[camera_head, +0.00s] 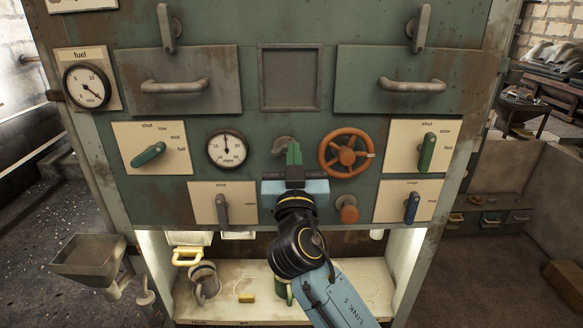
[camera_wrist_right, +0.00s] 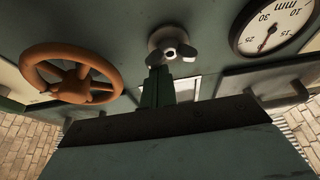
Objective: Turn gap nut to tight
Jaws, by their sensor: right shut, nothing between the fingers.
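The gap nut is a grey wing nut (camera_wrist_right: 174,48) on a round base on the green panel. In the head view, part of the nut (camera_head: 283,146) shows above and left of my fingers. My right gripper (camera_head: 293,150) is shut and empty in front of the panel, just beside the nut. In the right wrist view its dark green fingers (camera_wrist_right: 156,82) end close to one wing; I cannot tell whether they touch. The mm gauge (camera_head: 227,148) is left of the nut; it also shows in the right wrist view (camera_wrist_right: 275,25). My left gripper is out of view.
An orange handwheel (camera_head: 346,153) is close on the right, with an orange knob (camera_head: 347,209) below it. Levers flank these: a green one (camera_head: 427,152), a blue one (camera_head: 411,207) and a grey one (camera_head: 222,209). A lit shelf (camera_head: 228,310) with small items lies below.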

